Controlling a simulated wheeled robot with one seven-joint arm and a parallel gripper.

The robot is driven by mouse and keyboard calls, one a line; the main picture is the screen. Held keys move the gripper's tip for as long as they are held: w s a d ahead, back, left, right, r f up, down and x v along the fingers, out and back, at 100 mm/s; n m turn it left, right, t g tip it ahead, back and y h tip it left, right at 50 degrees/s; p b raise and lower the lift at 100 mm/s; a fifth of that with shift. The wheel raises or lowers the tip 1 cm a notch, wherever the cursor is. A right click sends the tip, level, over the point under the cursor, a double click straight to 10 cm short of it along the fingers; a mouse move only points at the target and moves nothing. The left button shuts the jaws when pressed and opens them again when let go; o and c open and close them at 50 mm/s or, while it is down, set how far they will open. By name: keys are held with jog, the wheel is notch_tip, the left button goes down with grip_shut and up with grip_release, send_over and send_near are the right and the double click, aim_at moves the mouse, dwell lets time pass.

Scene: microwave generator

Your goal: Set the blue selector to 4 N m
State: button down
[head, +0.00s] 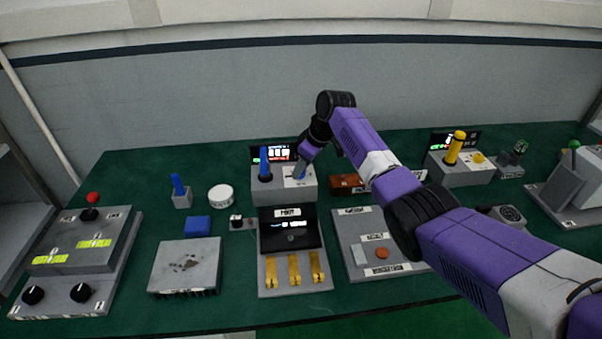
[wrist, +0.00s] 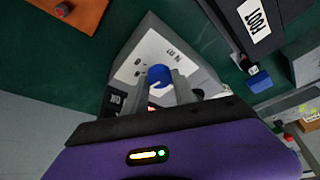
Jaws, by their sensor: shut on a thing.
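The blue selector (wrist: 159,74) stands on a white label plate (wrist: 150,50) on top of a grey box. The plate has "N m" lettering and small marks that I cannot read clearly, so I cannot tell its setting. My gripper (wrist: 164,86) is shut on the selector, with a grey finger on each side of it. In the head view my gripper (head: 300,170) reaches down onto the right part of the grey box (head: 284,190), and the selector is mostly hidden there.
A blue upright handle (head: 264,160) stands on the same box, left of my gripper. A lit display (head: 272,151) is behind it. A black-screened panel with yellow levers (head: 293,270) is in front. A brown block (head: 346,184) lies to the right.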

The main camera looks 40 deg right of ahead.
jog(key=shift+n+y+b, duration=0.5)
jog(key=shift+n+b, duration=0.4)
jog(key=shift+n, duration=0.3)
jog(key=c, duration=1)
grip_release()
jog(key=shift+d, duration=0.1)
jog(key=shift+b+v, duration=0.5)
jog(key=shift+v, duration=3.4)
jog(key=shift+w, duration=0.15)
